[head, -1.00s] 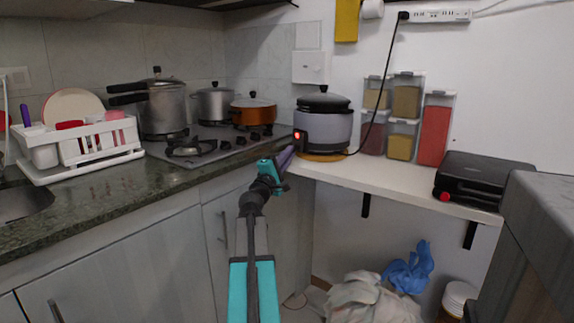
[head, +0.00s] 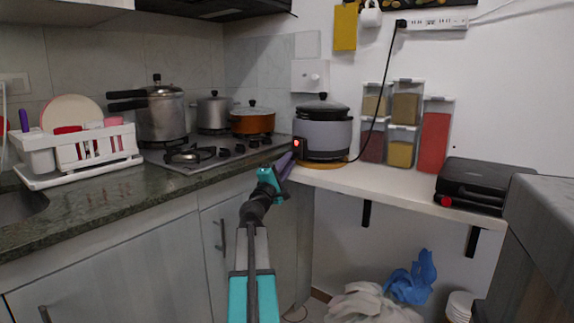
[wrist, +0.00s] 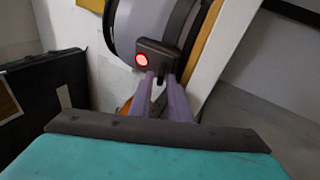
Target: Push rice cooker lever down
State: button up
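The rice cooker (head: 325,136) stands on the white shelf, with a grey body and a black lid. A black switch housing with a glowing red light (head: 297,143) is on its left front side. My gripper (head: 289,161), teal with purple fingers, points up at this housing from the front left. In the wrist view the cooker (wrist: 124,28) is at the top, and the housing (wrist: 160,52) with its red light is just beyond my fingertips. The two fingers are a little apart with nothing between them. The lever itself is not clearly distinguishable, and I cannot tell whether the fingers touch the housing.
Stacked spice containers (head: 403,122) stand right of the cooker, and a black appliance (head: 478,184) sits further right. The stove (head: 215,150) with pots is at the left. A black cord (head: 381,95) runs from the cooker to the wall strip. Cloths lie below the shelf.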

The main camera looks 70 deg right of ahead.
jog(key=shift+a+f, duration=0.1)
jog(key=p+v, duration=0.2)
jog(key=v, duration=1.1)
jog(key=shift+a, duration=0.25)
dwell(0.3)
dwell(0.5)
